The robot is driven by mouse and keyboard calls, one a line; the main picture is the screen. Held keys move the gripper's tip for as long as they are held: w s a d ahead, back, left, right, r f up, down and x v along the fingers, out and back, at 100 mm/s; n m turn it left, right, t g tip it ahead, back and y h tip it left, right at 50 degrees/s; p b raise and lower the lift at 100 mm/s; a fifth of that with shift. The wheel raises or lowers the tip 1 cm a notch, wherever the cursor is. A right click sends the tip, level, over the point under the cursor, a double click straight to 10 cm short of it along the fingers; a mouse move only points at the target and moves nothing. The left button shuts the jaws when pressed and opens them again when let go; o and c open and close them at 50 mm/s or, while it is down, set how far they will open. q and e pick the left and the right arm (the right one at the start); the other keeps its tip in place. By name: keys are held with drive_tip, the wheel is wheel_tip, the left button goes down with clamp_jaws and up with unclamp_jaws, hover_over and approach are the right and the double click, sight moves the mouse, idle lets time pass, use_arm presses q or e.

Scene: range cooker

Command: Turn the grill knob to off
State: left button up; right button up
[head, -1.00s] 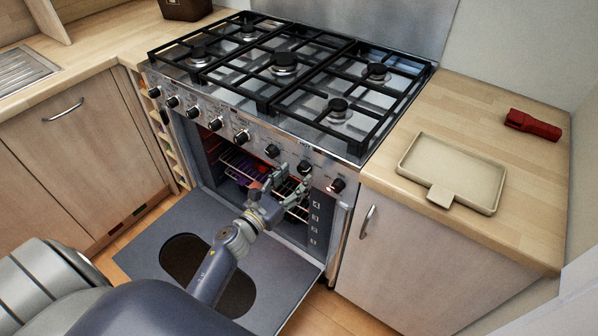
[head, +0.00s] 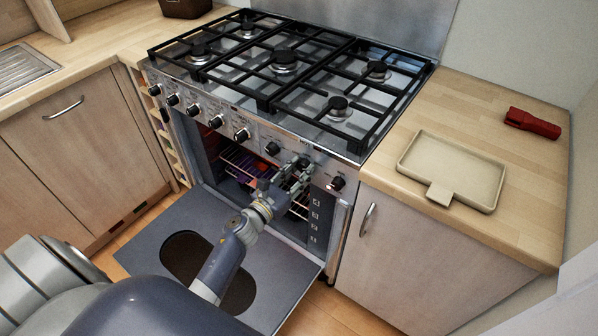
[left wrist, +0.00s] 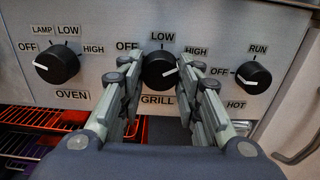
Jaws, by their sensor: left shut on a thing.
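The black grill knob (left wrist: 160,69) sits on the steel control panel above the GRILL label. Its white pointer line faces right, toward the HIGH side and away from OFF on the left. In the left wrist view my left gripper (left wrist: 163,85) has one finger on each side of this knob and is shut on it. In the head view my left gripper (head: 300,170) reaches up to the panel from over the open oven, partly hiding the grill knob (head: 304,161). My right gripper is in neither view.
The oven knob (left wrist: 57,62) and the run knob (left wrist: 253,76) flank the grill knob. The oven door (head: 140,238) hangs open below my arm. Wire racks (head: 238,160) show inside. A beige tray (head: 450,165) and a red object (head: 532,124) lie on the right counter.

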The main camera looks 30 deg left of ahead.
use_arm(q)
drive_tip(key=n, duration=0.5)
drive_tip(key=shift+n, duration=0.3)
drive_tip(key=n, duration=0.5)
drive_tip(key=shift+d+r+n, duration=0.1)
drive_tip(key=shift+n, duration=0.2)
drive_tip(key=n+p, duration=0.1)
drive_tip(key=n, duration=0.5)
drive_tip(key=shift+r, duration=0.1)
drive_tip(key=n+p, duration=0.1)
drive_tip(key=n, duration=0.2)
drive_tip(key=shift+n, duration=0.3)
drive_tip(key=shift+n+p, duration=0.4)
drive_tip(key=shift+n, duration=1.1)
